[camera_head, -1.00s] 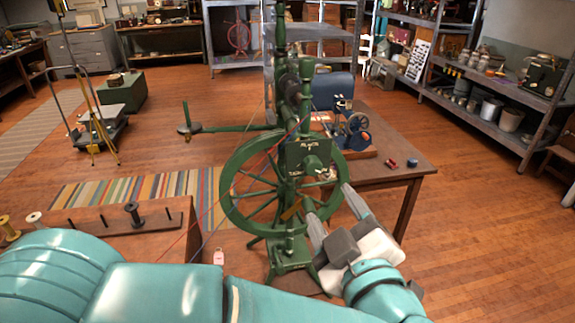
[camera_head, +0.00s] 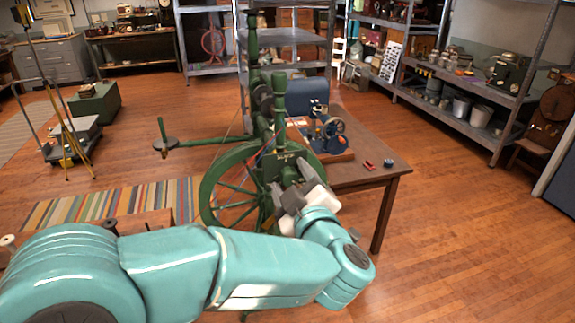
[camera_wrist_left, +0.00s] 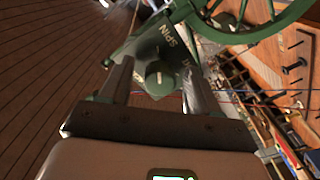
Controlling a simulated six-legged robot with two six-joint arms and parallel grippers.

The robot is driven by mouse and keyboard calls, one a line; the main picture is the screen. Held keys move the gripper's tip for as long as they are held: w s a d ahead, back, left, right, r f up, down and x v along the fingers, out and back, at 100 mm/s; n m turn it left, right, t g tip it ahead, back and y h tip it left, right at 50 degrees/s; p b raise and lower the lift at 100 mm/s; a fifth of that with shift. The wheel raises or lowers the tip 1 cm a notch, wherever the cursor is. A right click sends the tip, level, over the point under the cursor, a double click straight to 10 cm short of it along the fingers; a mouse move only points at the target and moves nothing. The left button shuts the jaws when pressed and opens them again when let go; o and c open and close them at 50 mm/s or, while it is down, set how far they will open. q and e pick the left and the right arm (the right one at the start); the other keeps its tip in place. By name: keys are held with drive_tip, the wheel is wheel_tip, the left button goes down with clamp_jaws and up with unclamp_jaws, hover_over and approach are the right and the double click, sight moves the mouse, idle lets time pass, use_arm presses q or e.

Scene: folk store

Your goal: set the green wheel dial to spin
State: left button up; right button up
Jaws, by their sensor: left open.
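The green spinning wheel (camera_head: 207,190) stands upright in the middle of the head view. Its green plate (camera_wrist_left: 143,50) with a round dial (camera_wrist_left: 159,78) fills the centre of the left wrist view. The letters SPIN show on the plate; another label is partly hidden. A light mark shows on the dial's face. My left gripper (camera_head: 290,175) is at the plate and hides the dial in the head view. In the left wrist view the gripper (camera_wrist_left: 158,72) is open, with one finger on each side of the dial. I cannot tell whether they touch it. My right gripper is out of view.
A striped rug (camera_head: 105,203) lies to the left. Thin red and blue threads (camera_wrist_left: 245,95) run near the gripper. Floor at the right is clear.

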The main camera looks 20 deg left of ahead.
sight(293, 182)
use_arm(q)
drive_tip(key=shift+x, duration=1.5)
drive_tip(key=c, duration=1)
drive_tip(key=shift+f+n+b, duration=0.25)
drive_tip(key=shift+n+b, duration=0.15)
drive_tip(key=shift+b, duration=0.25)
drive_tip(key=shift+r, duration=0.2)
drive_tip(key=o, duration=1)
